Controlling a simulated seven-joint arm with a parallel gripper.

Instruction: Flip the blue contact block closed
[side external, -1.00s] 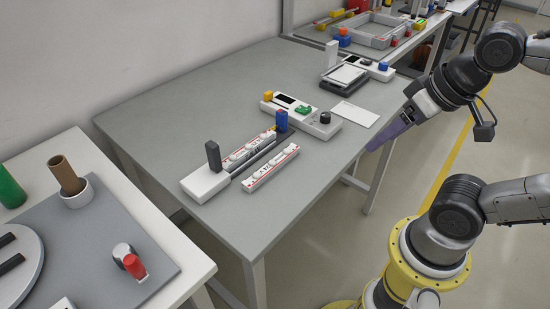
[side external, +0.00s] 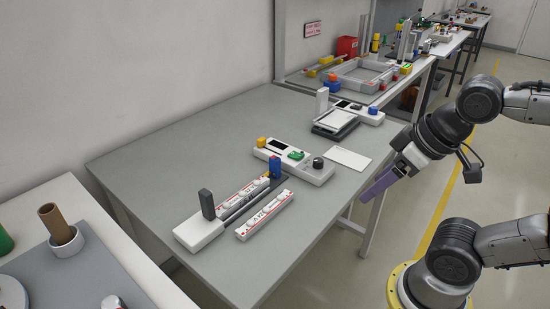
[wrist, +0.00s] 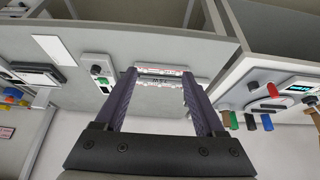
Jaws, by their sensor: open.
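The blue contact block (side external: 275,166) stands upright at the far end of a long white fixture (side external: 197,234) on the grey table. A dark grey upright tab (side external: 207,204) stands at the fixture's near end, and a dark rail runs between them. My gripper (side external: 366,199) is beyond the table's right edge, pointing down and left, apart from the block. In the wrist view, my gripper's two fingers (wrist: 158,74) are spread with nothing held. A white strip with red markings (wrist: 160,72) shows between them in the distance. I cannot make out the blue block there.
A loose white strip (side external: 264,215) lies beside the fixture. A white panel with a green part and a black knob (side external: 292,161) and a white card (side external: 348,159) lie farther back. A scale-like device (side external: 335,121) stands behind.

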